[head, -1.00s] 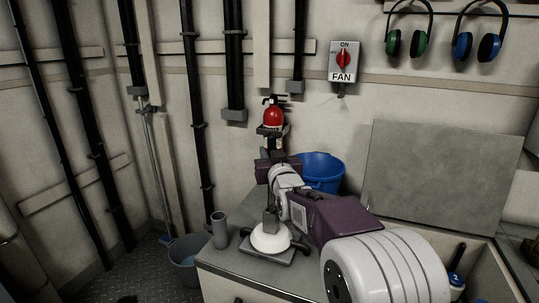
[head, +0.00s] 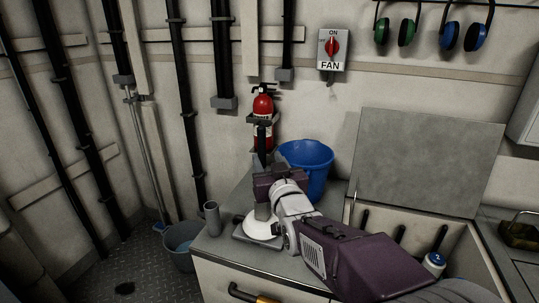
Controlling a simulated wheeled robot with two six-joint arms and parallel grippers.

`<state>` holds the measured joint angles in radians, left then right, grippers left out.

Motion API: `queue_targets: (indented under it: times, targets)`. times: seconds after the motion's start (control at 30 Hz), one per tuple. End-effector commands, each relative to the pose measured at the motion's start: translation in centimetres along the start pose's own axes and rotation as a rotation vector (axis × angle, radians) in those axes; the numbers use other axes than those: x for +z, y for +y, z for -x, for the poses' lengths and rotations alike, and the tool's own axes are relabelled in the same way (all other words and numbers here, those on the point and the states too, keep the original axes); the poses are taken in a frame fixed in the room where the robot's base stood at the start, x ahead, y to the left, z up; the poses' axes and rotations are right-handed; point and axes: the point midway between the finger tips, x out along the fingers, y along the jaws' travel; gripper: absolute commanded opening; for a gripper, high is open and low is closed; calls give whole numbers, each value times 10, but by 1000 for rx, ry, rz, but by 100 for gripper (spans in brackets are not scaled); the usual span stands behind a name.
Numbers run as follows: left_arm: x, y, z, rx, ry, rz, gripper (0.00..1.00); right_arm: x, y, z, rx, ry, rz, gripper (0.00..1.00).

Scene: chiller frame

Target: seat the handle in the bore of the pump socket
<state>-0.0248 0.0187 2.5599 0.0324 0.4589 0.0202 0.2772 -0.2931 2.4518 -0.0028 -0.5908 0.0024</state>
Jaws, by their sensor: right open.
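The pump socket (head: 262,231) is a white dome on a grey plate on the bench, with a grey upright tube (head: 263,212) rising from it. A dark upright bar (head: 262,148), which looks like the handle, shows above my right gripper, in line with the tube and in front of the fire extinguisher. My right gripper (head: 272,186) is open, just above the tube. Its purple body hides the bar's lower part, so I cannot tell whether the bar is in the bore. My left gripper is not in view.
A grey cup (head: 212,217) stands left of the socket. A blue bucket (head: 308,167) and a red extinguisher (head: 263,105) are behind. The open bin (head: 352,208) on the right holds a bottle (head: 434,263). A grey bucket (head: 180,240) is on the floor.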

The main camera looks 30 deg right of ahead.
Motion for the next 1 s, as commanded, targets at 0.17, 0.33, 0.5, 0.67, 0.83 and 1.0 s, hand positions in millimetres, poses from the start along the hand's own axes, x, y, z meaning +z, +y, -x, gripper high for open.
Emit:
queue_targets:
  times: [0.17, 0.33, 0.5, 0.67, 0.83, 1.0]
  targets:
    - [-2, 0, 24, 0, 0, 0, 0, -5, 0, 14, 0, 0, 0, 43]
    - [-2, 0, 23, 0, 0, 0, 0, -2, 0, 16, 0, 1, 0, 43]
    - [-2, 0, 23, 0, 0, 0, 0, -1, 0, 16, 0, 1, 0, 43]
    - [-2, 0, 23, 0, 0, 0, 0, 63, -20, 14, -47, -228, -1, 43]
    - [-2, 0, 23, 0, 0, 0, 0, 216, -63, 78, -156, -854, 48, 43]
    - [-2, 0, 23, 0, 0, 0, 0, 290, -73, 175, -213, -1332, 140, 43]
